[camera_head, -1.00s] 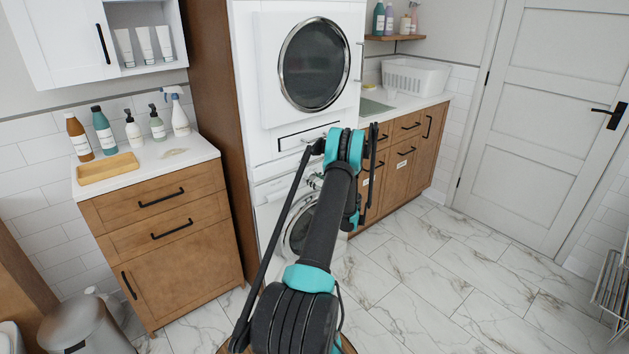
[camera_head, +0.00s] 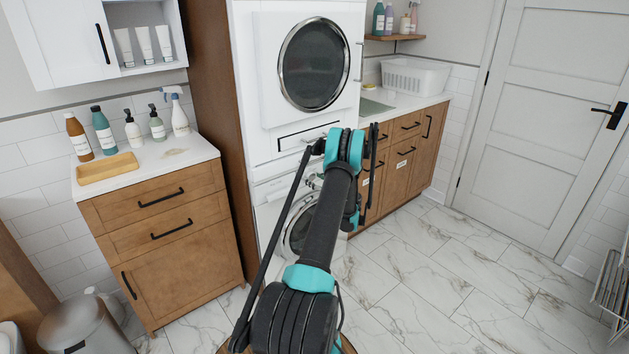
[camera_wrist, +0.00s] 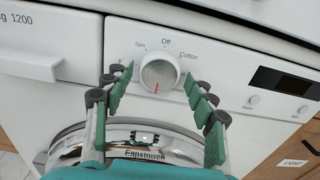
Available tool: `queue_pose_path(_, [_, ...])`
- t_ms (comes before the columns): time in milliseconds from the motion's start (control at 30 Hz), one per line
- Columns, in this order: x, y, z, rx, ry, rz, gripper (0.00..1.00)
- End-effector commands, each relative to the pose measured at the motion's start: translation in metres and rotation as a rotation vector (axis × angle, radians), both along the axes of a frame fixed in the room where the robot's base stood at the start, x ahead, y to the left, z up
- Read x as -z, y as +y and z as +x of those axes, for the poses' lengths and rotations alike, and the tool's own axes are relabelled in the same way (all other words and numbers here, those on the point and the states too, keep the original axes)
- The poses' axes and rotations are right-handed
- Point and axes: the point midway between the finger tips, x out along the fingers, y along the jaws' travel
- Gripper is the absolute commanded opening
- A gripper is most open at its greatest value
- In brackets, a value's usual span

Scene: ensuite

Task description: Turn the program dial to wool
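The program dial (camera_wrist: 160,72) is a round white knob on the washing machine's white front panel (camera_wrist: 65,38) in the wrist view. Its red mark points down, slightly left. The labels "Spin", "Off" and "Cotton" show around its upper side; a label on the left is partly covered by a finger, and I cannot read "wool" anywhere. My gripper (camera_wrist: 157,83) is open, with one green-padded finger on each side of the dial and gaps between pads and knob. In the head view my arm hides most of the washing machine (camera_head: 297,228), and the dial is too small to make out.
A dark display (camera_wrist: 285,82) and small buttons sit right of the dial. The round door (camera_wrist: 75,148) is below. The dryer (camera_head: 262,100) is stacked above. A cabinet with bottles (camera_head: 150,250) stands left, a counter with drawers (camera_head: 410,160) right.

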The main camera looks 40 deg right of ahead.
Motion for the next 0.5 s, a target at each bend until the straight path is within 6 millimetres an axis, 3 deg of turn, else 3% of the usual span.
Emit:
queue_pose_path(333, [-0.001,0.0,0.0,-0.001,-0.001,0.0,0.65])
queue_pose_path(500, [-0.001,-0.002,-0.016,0.001,-0.001,0.001,0.65])
